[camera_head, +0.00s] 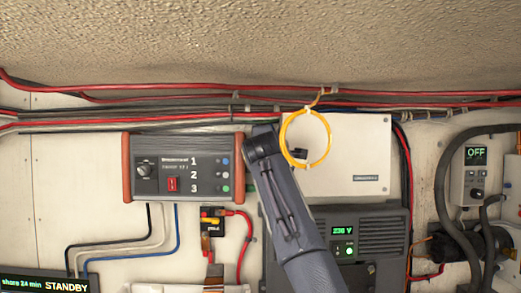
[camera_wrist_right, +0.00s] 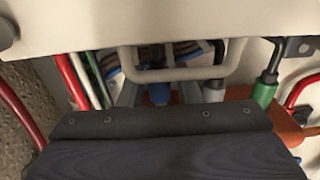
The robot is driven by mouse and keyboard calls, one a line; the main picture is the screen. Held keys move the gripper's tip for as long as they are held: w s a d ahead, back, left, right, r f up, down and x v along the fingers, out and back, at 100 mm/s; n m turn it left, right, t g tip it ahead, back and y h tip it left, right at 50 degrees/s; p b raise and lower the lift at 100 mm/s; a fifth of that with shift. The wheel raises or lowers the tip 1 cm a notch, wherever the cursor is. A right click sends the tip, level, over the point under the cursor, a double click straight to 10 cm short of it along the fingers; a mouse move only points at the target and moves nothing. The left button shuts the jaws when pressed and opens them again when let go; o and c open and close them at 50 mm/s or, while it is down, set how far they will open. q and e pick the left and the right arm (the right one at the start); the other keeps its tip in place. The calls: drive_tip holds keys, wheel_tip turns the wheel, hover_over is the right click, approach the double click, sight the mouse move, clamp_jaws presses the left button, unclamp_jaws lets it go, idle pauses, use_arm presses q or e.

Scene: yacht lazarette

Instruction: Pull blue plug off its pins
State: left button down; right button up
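The control box (camera_head: 150,170) has outlets numbered 1, 2 and 3, with a blue, a grey and a green mark beside them. In the right wrist view the blue plug (camera_wrist_right: 158,94) sits at the box's orange side panel (camera_wrist_right: 237,93), beside the grey plug (camera_wrist_right: 214,90) and green plug (camera_wrist_right: 264,92). The blue plug's lower part is hidden by my dark gripper body. My right gripper (camera_wrist_right: 157,98) has its finger shapes on either side of the blue plug, with gaps between; it looks open. My left gripper is not in view.
An orange cable loop (camera_head: 305,138) hangs on a white cabinet (camera_head: 360,150) just right of my wrist. A dark unit (camera_head: 375,230) reading 230 V is below. Red and black cables (camera_head: 180,88) run above.

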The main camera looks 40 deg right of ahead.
drive_tip(key=shift+a, duration=0.1)
drive_tip(key=b+v, duration=0.4)
drive_tip(key=v, duration=0.4)
idle(0.4)
idle(0.5)
